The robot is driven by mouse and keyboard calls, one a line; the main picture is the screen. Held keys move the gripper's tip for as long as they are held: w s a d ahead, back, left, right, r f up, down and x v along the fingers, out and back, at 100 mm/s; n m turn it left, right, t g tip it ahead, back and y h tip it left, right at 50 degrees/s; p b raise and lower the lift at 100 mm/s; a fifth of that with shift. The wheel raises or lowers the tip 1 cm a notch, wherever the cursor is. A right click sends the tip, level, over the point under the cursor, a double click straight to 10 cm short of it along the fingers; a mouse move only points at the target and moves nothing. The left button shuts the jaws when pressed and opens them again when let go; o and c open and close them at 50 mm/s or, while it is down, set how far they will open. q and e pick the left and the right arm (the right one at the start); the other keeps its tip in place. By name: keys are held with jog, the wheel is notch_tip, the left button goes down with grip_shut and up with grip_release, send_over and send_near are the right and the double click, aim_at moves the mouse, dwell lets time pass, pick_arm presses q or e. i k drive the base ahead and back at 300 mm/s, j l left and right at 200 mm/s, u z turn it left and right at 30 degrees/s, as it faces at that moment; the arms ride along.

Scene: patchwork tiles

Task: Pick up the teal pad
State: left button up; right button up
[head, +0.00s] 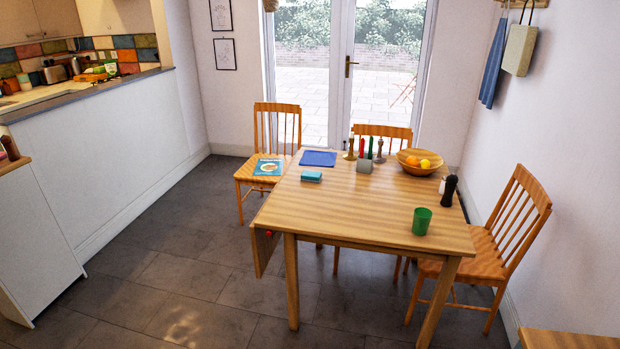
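A small teal pad (311,176) lies flat on the left part of the wooden table (350,205), near the table's left edge. It looks like a thin block with a lighter top and a darker side. A flat blue mat (318,158) lies just behind it, apart from it. Nothing covers the pad. Neither of my grippers is in the head view.
On the table stand candlesticks, a grey holder (364,166), a fruit bowl (420,162), a dark mill (449,191) and a green cup (421,221). A chair (270,150) with a book (268,167) stands left. The floor (190,265) left of the table is clear.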

aim_at(306, 176)
jog(key=i+j+u, duration=0.55)
jog(key=i, duration=0.15)
jog(key=i+j+u, duration=0.3)
jog(key=i, duration=0.4)
jog(key=i+u, duration=0.3)
jog(key=i, duration=0.35)
jog(key=i+j+z, duration=0.1)
jog(key=i+z, duration=0.3)
jog(key=i+j+z, duration=0.15)
jog(key=i+z, duration=0.2)
jog(key=i+j+z, duration=0.4)
jog(key=k+l, duration=0.05)
jog(key=l, duration=0.05)
